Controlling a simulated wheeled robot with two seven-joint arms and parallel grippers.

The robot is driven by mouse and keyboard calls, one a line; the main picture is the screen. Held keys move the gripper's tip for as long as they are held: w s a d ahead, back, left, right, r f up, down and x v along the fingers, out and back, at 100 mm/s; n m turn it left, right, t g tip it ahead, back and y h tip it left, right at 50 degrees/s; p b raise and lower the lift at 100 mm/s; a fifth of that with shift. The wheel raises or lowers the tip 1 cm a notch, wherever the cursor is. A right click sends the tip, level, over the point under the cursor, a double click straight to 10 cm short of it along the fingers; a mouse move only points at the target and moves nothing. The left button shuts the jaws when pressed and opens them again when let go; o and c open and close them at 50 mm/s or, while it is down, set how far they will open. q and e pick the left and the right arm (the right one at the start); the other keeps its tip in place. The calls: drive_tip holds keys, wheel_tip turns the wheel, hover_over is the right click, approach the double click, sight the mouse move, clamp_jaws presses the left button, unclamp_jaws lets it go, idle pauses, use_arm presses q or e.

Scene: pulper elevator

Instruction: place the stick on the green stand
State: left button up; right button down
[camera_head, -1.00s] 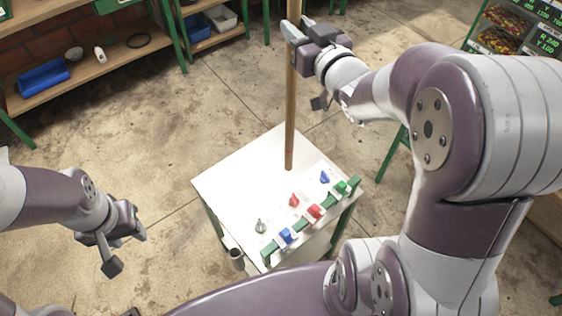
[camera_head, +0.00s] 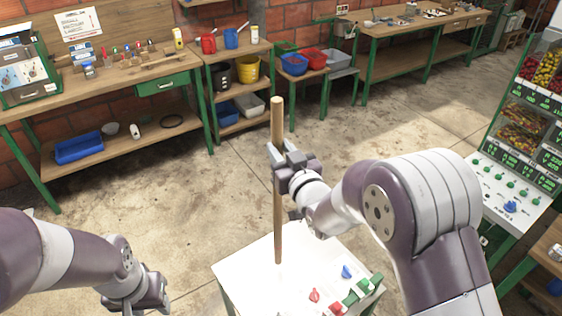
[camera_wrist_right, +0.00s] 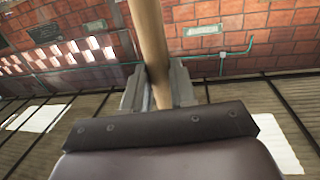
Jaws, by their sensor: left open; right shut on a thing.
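A long wooden stick (camera_head: 278,222) stands about upright in the head view. My right gripper (camera_head: 279,158) is shut on its upper part. The right wrist view also shows the stick (camera_wrist_right: 149,45) between the gripper's fingers (camera_wrist_right: 158,88). The stick's lower end appears over the white top of a small table (camera_head: 240,270); I cannot tell whether it touches. Green holder pieces (camera_head: 358,292) run along the table's right edge, beside small red and blue parts. I cannot tell which green thing is the stand. My left gripper (camera_head: 150,296) is open and empty at the lower left.
A wooden workbench (camera_head: 120,75) with tools stands along the back left wall. Shelves with bins (camera_head: 245,108) and another bench (camera_head: 405,35) stand behind. A rack with a button panel (camera_head: 510,190) is at the right. The concrete floor left of the small table is clear.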

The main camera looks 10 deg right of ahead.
wheel_tip(320, 180, down, 4)
drive_tip(key=shift+w+r+p, duration=0.1)
drive_tip(key=shift+p, duration=0.45)
drive_tip(key=shift+f, duration=0.25)
drive_tip(key=c, duration=0.9)
unclamp_jaws()
drive_tip(key=shift+r, duration=0.1)
